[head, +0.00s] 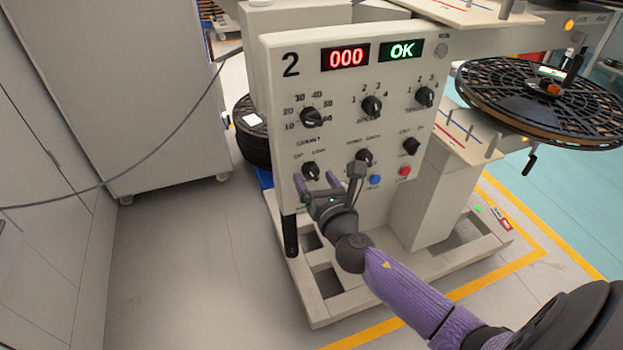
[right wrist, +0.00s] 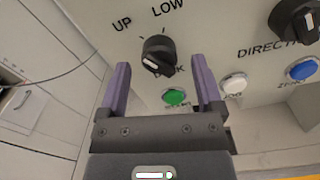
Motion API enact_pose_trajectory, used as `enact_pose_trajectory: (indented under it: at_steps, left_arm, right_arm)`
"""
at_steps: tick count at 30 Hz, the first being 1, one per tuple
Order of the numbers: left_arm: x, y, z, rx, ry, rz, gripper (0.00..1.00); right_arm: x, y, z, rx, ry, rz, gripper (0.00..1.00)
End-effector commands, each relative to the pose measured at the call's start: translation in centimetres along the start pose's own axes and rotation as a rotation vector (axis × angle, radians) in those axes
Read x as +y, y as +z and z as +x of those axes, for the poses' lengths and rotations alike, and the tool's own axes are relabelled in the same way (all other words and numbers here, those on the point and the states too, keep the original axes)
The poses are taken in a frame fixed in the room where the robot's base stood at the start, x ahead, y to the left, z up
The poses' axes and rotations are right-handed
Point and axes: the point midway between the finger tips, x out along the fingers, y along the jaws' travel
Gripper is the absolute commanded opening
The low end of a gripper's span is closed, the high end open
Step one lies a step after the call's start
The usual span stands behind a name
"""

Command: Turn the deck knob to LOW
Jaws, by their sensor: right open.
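The deck knob (right wrist: 158,52) is a black knob with a white mark, on the cream panel below the labels UP and LOW. In the head view the deck knob (head: 310,170) is at the panel's lower left. My right gripper (head: 316,180) is open at the lower left of the panel. In the right wrist view its two purple fingers (right wrist: 161,78) stand apart, with the knob framed beyond and between their tips. No contact is clear. The knob's lower label is partly hidden. My left gripper is not in view.
A green button (right wrist: 174,97) sits just below the knob, with a white button (right wrist: 234,84) and blue button (right wrist: 302,69) to the right. Other knobs, such as the direction knob (head: 364,156), are close by. Floor at left is clear.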

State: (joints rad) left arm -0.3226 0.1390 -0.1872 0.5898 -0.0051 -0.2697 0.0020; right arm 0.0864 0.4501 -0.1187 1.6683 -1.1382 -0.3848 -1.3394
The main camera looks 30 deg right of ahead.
Motion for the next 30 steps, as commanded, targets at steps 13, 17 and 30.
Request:
enact_pose_trajectory:
  at_steps: [13,17,30]
  left_arm:
    - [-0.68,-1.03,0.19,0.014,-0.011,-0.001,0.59]
    - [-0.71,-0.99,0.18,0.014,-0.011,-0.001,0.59]
    - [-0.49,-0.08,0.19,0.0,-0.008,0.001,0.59]
  right_arm:
    - [-0.01,0.01,0.94,0.001,0.0,0.001,0.67]
    - [-0.02,0.0,0.93,0.001,0.0,0.001,0.4]
    - [-0.01,-0.04,0.91,0.001,0.0,0.017,0.0]
